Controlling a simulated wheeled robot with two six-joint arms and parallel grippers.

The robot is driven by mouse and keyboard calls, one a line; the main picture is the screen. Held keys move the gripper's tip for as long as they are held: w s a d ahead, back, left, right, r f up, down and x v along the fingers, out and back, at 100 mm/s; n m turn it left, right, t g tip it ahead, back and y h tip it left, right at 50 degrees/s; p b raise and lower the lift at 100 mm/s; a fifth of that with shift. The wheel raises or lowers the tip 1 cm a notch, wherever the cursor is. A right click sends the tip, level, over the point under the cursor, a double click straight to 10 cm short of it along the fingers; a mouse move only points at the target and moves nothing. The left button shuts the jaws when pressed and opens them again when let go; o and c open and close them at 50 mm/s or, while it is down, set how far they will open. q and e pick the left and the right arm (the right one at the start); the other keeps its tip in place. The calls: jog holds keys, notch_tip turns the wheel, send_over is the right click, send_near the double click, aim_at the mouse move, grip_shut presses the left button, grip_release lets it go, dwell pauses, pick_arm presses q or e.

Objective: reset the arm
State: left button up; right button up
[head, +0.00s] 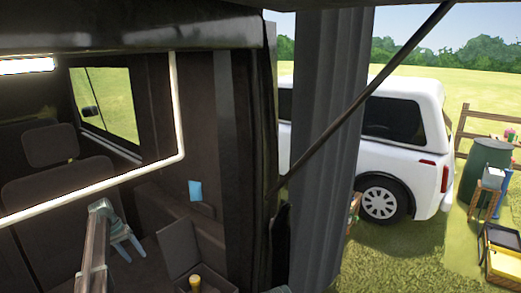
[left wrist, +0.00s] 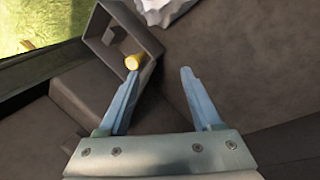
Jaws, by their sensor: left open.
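My left gripper (head: 128,249) is inside the dark vehicle interior at the lower left of the head view. Its two blue fingers stand apart with nothing between them; they also show in the left wrist view (left wrist: 156,88). An open dark box (left wrist: 98,38) lies beyond the left finger in the wrist view, with a yellow round-ended item (left wrist: 132,62) at its edge. The box (head: 186,262) and yellow item (head: 195,283) also show in the head view, to the right of the gripper. My right gripper is in neither view.
Dark seats (head: 60,190) and a light strip (head: 175,100) are around the left arm. A dark pillar (head: 322,150) and diagonal strut (head: 375,90) stand at the opening. Outside are a white car (head: 420,120), a green barrel (head: 485,165) and a yellow-black crate (head: 503,255) on grass.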

pick_arm(q)
jog(key=s+d+f+m+y+b, duration=0.1)
jog(key=s+d, duration=0.4)
jog(key=d, duration=0.5)
jog(key=s+d+f+m+g+y+b, duration=0.1)
jog(key=s+d, duration=0.4)
jog(key=d, duration=0.4)
jog(key=s+d+f+m, duration=0.1)
jog(key=s+d, duration=0.4)
jog(key=d, duration=0.5)
jog(key=s+d+f+m+y+b, duration=0.1)
jog(key=s+d, duration=0.6)
jog(key=s, duration=0.4)
jog(key=s+d+f+m+y+b, duration=0.1)
jog(key=s+d+y, duration=0.1)
jog(key=s+d, duration=0.5)
jog(key=s, duration=0.3)
jog(key=shift+s+f+m+b, duration=0.3)
jog(key=shift+s+f+m, duration=0.05)
jog(key=shift+m, duration=0.05)
